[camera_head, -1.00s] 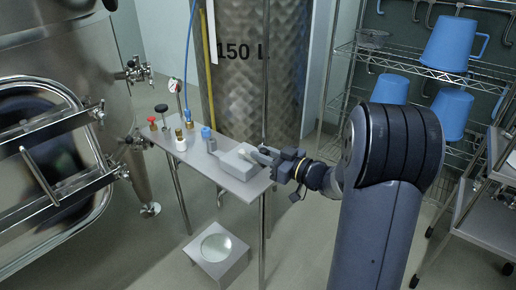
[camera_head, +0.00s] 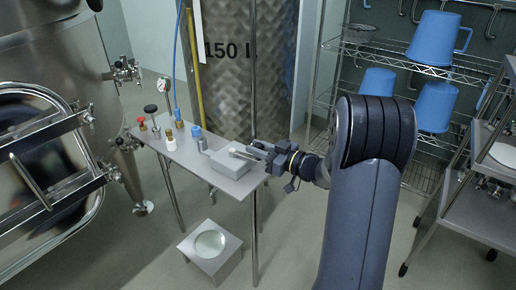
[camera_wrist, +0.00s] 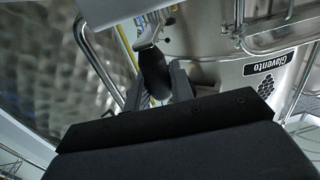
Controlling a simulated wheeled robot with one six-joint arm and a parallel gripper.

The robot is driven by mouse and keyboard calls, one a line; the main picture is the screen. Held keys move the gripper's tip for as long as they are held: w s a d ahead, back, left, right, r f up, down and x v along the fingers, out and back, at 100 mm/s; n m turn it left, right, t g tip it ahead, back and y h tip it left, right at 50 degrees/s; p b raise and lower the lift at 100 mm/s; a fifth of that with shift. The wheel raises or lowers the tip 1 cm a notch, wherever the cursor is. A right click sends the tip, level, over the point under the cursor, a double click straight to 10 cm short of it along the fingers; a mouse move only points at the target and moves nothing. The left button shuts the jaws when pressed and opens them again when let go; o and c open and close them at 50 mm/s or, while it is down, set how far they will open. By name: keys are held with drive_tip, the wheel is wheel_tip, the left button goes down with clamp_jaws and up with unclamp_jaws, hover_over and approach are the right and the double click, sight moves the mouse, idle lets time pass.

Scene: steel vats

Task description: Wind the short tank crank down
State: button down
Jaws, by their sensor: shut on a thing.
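My gripper (camera_head: 252,152) reaches in from the right over the right end of the small steel table. In the wrist view my gripper (camera_wrist: 162,85) is shut around a dark, rounded grip, which I take for the crank's handle (camera_wrist: 151,62). In the head view a grey box (camera_head: 232,168) sits under the fingertips, and a pale bar-shaped piece (camera_head: 236,151) shows at their tips. How the crank joins the box, and its exact angle, are hidden by my fingers. The short tank itself I cannot pick out for certain.
A tall vat marked 150 L (camera_head: 232,85) stands close behind. A vat with a hatch (camera_head: 60,60) is at left. A wire shelf (camera_head: 390,62) and a trolley (camera_head: 455,208) stand at right.

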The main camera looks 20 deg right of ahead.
drive_tip(key=c, duration=1.3)
unclamp_jaws()
drive_tip(key=v, duration=1)
drive_tip(key=shift+s+d+p, duration=0.3)
drive_tip(key=shift+p, duration=0.05)
